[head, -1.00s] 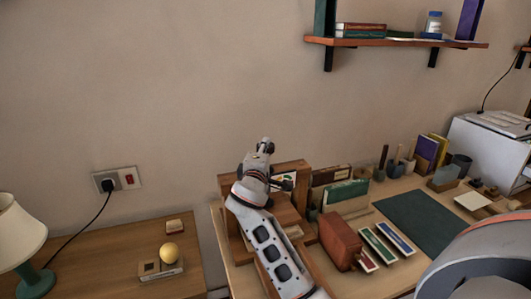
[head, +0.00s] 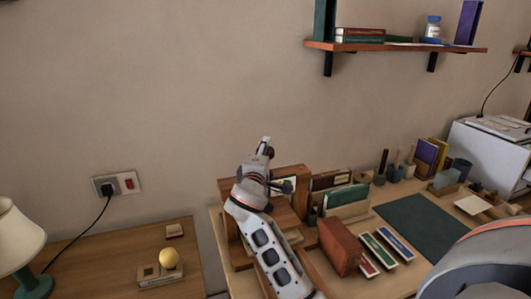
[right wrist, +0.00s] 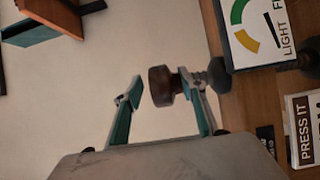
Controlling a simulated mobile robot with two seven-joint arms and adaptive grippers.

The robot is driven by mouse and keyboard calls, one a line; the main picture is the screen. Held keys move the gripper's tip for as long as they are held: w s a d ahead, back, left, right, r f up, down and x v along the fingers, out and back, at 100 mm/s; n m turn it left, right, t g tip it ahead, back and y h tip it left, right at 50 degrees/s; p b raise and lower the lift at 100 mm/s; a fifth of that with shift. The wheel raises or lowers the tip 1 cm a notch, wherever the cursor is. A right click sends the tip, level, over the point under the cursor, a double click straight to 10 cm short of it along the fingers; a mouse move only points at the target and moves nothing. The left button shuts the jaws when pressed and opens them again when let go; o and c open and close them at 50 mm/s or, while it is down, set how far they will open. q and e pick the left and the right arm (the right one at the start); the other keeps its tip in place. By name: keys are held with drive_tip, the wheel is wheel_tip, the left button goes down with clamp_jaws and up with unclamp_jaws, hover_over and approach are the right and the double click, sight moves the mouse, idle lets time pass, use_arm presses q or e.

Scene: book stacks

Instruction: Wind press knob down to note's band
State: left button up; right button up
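The wooden book press (head: 293,172) stands at the left end of the desk, partly hidden by my right arm. Its brown knob (right wrist: 161,86) sits on a dark threaded screw (right wrist: 218,75) in the right wrist view. My right gripper (right wrist: 166,94) is open, with one finger on each side of the knob. The right finger is close to the knob; I cannot tell whether it touches. My left gripper is not in view.
A red-brown block (head: 339,246) and several striped boxes stand right of the press, before a dark green mat (head: 422,224). A card reading PRESS IT (right wrist: 305,130) is near the press. A wall shelf (head: 395,46) hangs above. A lamp (head: 18,238) stands at left.

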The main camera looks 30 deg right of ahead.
drive_tip(key=v, duration=1.2)
